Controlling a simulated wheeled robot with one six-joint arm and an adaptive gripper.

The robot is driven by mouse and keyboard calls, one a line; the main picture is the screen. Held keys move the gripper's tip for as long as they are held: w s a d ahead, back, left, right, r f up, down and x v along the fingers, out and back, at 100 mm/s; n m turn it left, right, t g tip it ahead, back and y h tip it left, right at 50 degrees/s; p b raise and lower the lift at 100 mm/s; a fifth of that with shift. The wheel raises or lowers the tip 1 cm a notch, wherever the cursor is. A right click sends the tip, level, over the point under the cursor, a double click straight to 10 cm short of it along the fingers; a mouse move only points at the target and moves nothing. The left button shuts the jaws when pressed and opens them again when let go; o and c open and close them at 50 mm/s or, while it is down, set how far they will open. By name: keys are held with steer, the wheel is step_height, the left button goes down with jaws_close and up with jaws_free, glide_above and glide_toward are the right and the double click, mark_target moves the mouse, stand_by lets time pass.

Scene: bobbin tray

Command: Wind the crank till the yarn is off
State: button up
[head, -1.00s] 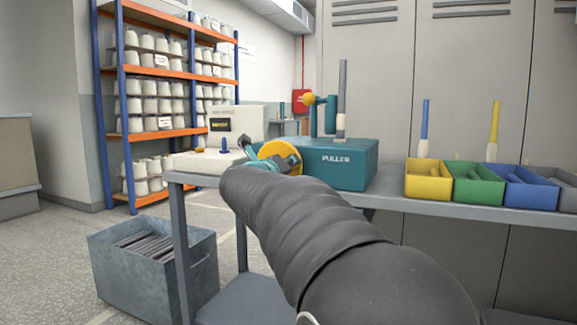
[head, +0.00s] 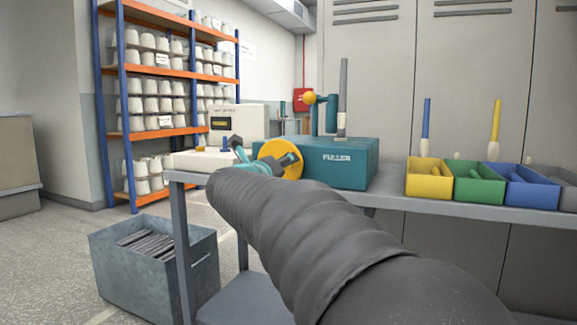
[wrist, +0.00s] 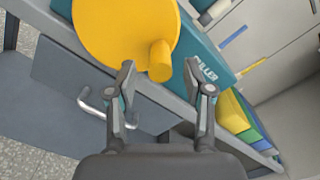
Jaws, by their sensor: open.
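The teal puller box (head: 345,162) stands on the bench, with a yellow crank disc (head: 272,148) at its left end. In the wrist view the disc (wrist: 115,30) fills the upper left, and its yellow knob (wrist: 160,60) sticks out toward me. My gripper (wrist: 160,72) is open; the knob shows between its fingertips, with a gap on each side. In the head view my arm partly covers the gripper and the disc. A grey upright bobbin (head: 343,85) with a pale band low on it stands on the puller; I cannot tell whether the band is yarn.
Yellow (head: 428,190), green (head: 478,195) and blue (head: 530,198) trays stand at the right on the bench. A cream machine (head: 250,120) is behind at left. A grey metal bin (head: 200,262) sits on the floor. A rack of cones (head: 120,75) stands farther back.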

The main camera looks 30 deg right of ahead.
steer(key=v, duration=0.8)
